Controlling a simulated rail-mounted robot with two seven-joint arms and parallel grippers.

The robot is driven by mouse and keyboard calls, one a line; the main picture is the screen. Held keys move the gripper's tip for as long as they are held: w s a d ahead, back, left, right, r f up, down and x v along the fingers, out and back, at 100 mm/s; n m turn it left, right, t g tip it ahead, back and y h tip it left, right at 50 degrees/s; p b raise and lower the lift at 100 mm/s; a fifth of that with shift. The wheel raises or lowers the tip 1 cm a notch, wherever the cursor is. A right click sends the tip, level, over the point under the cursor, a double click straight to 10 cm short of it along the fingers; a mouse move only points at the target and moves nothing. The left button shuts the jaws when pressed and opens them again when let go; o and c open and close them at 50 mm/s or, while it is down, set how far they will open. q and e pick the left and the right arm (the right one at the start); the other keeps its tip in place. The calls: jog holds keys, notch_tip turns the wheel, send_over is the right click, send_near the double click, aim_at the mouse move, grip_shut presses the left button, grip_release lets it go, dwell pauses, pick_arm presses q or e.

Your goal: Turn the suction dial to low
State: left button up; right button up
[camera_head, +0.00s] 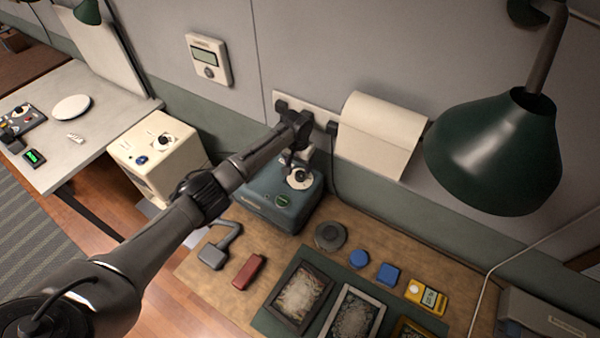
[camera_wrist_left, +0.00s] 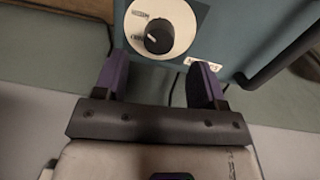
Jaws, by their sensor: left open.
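A blue-grey box (camera_head: 268,205) stands at the back of the bench against the wall. On its top is a black knob on a round white plate (camera_head: 299,179). In the left wrist view the black knob (camera_wrist_left: 159,36) is close up, with a white mark towards its left side and small labels on the plate that I cannot read. My left gripper (camera_head: 292,157) is above the box, near the knob. In the wrist view its two purple-padded fingers (camera_wrist_left: 160,66) are spread and empty, just short of the knob and not around it. My right gripper is not in view.
A cream box (camera_head: 158,165) with a dark knob stands to the left. A green lamp (camera_head: 500,150) hangs at the right. A paper roll (camera_head: 378,138) and power strip (camera_head: 310,112) are on the wall behind. Frames (camera_head: 300,293) and small tools lie in front.

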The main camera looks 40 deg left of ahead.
aim_at(300, 173)
pick_arm(q)
jog(key=shift+d+f, duration=0.2)
jog(key=shift+f, duration=2.3)
jog(key=shift+c, duration=0.2)
jog(key=c, duration=0.9)
